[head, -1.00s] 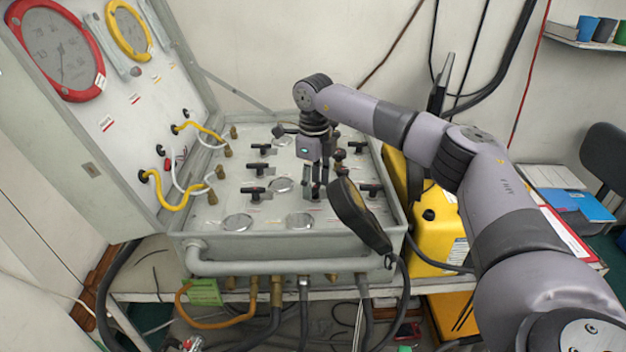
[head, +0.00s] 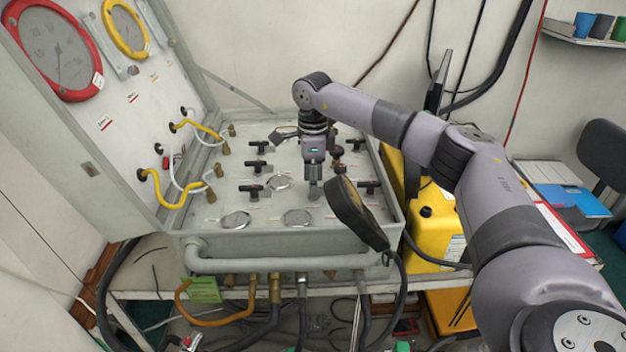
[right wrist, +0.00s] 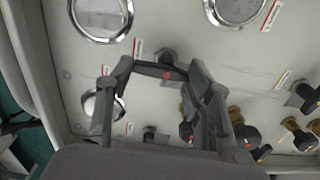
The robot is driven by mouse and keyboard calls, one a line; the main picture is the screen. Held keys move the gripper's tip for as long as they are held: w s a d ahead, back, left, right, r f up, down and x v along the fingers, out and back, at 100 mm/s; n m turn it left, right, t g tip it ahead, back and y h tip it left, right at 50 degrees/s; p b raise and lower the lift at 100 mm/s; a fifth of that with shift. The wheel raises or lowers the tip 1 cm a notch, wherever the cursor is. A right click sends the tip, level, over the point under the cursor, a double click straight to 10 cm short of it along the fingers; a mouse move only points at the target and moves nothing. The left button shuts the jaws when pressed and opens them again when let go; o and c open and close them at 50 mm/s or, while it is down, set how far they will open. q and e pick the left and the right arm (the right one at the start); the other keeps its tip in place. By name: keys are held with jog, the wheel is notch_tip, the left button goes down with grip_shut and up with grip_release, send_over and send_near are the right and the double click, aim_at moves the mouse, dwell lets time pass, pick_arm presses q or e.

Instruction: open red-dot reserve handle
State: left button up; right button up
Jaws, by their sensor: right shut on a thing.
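The red-dot reserve handle (right wrist: 153,70) is a black bar with a red dot on its middle, seen in the right wrist view. My right gripper (right wrist: 161,71) is shut on it, with one fingertip at each end of the bar. In the head view my right gripper (head: 315,190) points straight down at the panel (head: 215,190) and hides the handle. The left gripper is in neither view.
Other black handles (head: 254,190) stand nearby on the panel. A dark handheld unit (head: 352,210) hangs over its front right edge. The open lid (head: 70,130) with gauges rises at the left. A yellow case (head: 432,225) stands to the right.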

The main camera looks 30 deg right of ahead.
jog(key=shift+w+d+r, duration=0.1)
jog(key=shift+r, duration=0.1)
jog(key=o, duration=0.9)
jog(key=shift+c, duration=0.2)
jog(key=o, duration=0.3)
jog(key=shift+r, duration=0.2)
jog(key=shift+o, duration=0.4)
notch_tip(320, 180, up, 11)
jog(key=shift+r, duration=0.1)
